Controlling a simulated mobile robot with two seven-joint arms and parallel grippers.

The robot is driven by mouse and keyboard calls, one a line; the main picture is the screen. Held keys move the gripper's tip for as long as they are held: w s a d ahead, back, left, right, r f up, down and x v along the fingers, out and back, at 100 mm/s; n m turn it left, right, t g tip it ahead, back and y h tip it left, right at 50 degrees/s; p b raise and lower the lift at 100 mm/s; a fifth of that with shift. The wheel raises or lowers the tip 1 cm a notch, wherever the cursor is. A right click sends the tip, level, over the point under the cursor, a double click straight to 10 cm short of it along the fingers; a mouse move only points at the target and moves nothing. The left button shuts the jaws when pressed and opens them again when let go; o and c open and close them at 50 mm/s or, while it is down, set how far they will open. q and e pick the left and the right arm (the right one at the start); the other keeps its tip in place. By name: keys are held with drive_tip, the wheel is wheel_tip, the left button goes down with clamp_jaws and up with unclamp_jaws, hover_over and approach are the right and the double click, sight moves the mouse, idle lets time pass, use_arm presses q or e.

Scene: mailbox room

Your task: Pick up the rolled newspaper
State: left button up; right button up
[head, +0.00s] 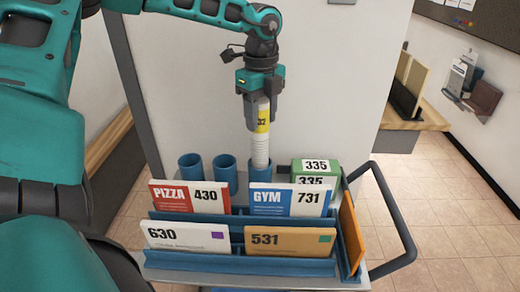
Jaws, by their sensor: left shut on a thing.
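The rolled newspaper (260,148) is a white upright roll with a yellow label marked 32. My left gripper (259,100) points down from above and is shut on its upper end. The roll's lower end is at the mouth of the rightmost blue tube (261,168) at the back of the cart. The GYM 731 card hides part of that tube, so I cannot tell how deep the roll sits. My right gripper is not in view.
The cart's blue rack (200,219) holds cards PIZZA 430 (190,196), GYM 731 (290,199), 630 (185,237) and 531 (290,241). Two other blue tubes (225,170) look empty. A green 335 box (316,172) stands right of the roll. The cart's dark handle (398,215) curves out right.

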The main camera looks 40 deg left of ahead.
use_arm(q)
clamp_jaws()
drive_tip(key=shift+r, duration=0.15)
wheel_tip(320, 180, up, 20)
drive_tip(key=p, duration=0.1)
idle(0.7)
